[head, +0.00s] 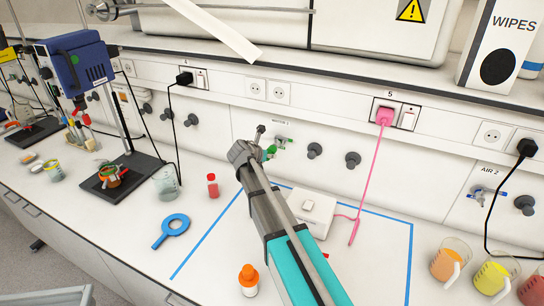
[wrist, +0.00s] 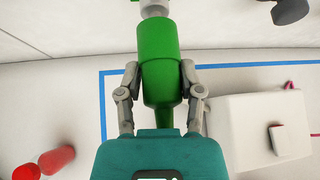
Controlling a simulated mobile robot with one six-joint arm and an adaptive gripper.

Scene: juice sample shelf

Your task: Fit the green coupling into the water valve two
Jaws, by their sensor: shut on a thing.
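The green coupling (wrist: 158,50) is between the two fingers of my gripper (wrist: 160,72) in the wrist view, its narrower end toward the palm. A pale grey fitting (wrist: 154,9) meets its far end at the top edge; I cannot tell whether this is the valve's outlet or part of the coupling. The label above that valve is too small to read surely. My arm hides part of this area.
A white box (head: 312,208) stands right of my arm inside a blue tape outline. A red bottle (head: 213,186), a blue ring tool (head: 171,231) and an orange-capped bottle (head: 248,280) stand or lie nearby. Dark wall knobs (head: 314,150) are right of the valve.

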